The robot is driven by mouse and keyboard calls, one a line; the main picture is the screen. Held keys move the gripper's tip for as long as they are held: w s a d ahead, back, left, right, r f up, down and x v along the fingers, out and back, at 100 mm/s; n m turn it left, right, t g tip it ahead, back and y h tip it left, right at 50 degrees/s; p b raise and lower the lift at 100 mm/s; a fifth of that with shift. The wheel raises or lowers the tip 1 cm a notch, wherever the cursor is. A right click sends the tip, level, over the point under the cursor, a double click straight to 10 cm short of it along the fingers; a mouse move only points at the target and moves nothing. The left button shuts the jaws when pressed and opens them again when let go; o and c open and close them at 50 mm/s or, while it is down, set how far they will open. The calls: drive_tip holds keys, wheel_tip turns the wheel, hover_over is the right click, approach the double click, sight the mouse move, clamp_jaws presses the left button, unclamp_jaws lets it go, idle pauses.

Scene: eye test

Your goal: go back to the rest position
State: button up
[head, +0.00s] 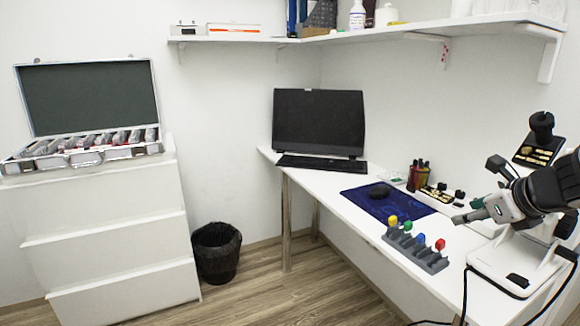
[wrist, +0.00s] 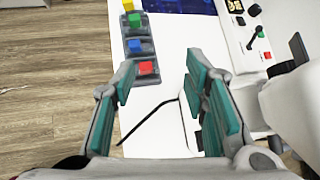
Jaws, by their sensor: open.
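My gripper (head: 468,214) reaches in from the right in the head view, over the white desk and to the right of the grey rack (head: 430,262). In the wrist view my gripper (wrist: 160,85) is open, its teal-padded fingers well apart and nothing between them. The rack holds a yellow piece (head: 393,220), a green piece (head: 407,226), a blue piece (head: 420,238) and a red piece (head: 440,244) in a row. In the wrist view the red piece (wrist: 146,67) is nearest to the fingers.
A white microscope (head: 510,262) stands at the right of the desk, close to my arm. A dark cable runs by the desk's front. The blue mat (head: 365,199), mouse, keyboard (head: 321,163) and monitor (head: 318,118) lie farther back.

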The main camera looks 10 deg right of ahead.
drive_tip(key=s+a+r+m+h, duration=0.1)
drive_tip(key=s+r+m+h, duration=0.25)
drive_tip(key=m, duration=0.65)
drive_tip(key=s+a+r+m+h, duration=0.1)
drive_tip(key=s+r+m+h, duration=0.3)
drive_tip(key=m, duration=0.6)
drive_tip(key=s+a+f+m+g+y, duration=0.4)
drive_tip(key=s+a+m, duration=0.6)
drive_tip(key=s+a, duration=0.15)
drive_tip(key=s+a+f+m+g+y, duration=0.45)
drive_tip(key=s+a+m, duration=0.5)
drive_tip(key=s, duration=0.25)
wheel_tip(320, 180, up, 21)
drive_tip(key=a+t+p, duration=0.1)
drive_tip(key=t+p, duration=0.2)
drive_tip(key=p, duration=1.6)
drive_tip(key=shift+s+h+p, duration=0.25)
drive_tip(key=shift+h+p, duration=0.05)
